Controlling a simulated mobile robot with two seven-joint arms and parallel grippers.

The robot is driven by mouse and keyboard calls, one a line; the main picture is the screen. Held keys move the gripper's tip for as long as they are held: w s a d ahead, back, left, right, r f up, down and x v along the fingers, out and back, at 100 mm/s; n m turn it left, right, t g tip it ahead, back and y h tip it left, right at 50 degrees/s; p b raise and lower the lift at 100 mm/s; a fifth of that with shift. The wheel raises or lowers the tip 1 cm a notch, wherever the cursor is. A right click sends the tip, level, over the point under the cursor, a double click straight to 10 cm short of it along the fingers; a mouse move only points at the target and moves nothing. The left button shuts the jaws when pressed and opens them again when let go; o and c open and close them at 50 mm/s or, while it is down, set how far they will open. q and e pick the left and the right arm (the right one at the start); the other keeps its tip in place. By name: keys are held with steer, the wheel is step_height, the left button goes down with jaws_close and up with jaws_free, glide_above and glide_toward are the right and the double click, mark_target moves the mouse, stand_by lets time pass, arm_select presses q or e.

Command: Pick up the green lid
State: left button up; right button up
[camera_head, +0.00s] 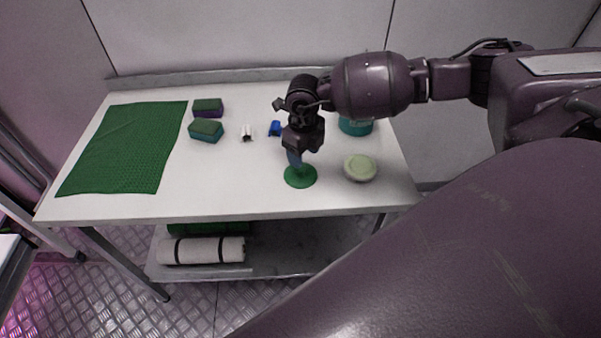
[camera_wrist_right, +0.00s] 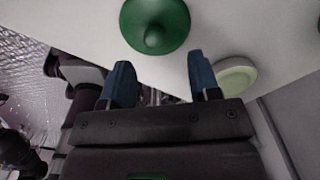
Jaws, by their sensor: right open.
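The green lid (camera_head: 301,178) is a round disc lying on the white table near its front edge. In the right wrist view the lid (camera_wrist_right: 156,22) shows a knob in its middle, just beyond the fingertips. My right gripper (camera_head: 295,160) points down over the lid in the head view. Its two blue fingers are apart with nothing between them, as the right wrist view (camera_wrist_right: 162,75) shows. I cannot tell from the head view whether a fingertip touches the lid. My left gripper is not in view.
A pale green round object (camera_head: 360,168) lies right of the lid. A teal container (camera_head: 356,127) stands behind, partly hidden by my right arm.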

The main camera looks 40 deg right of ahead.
mark_target(301, 171)
steer(key=f, duration=0.4)
steer(key=shift+w+a+f, duration=0.15)
steer(key=shift+a+f, duration=0.2)
steer(key=shift+f, duration=0.4)
jaws_close()
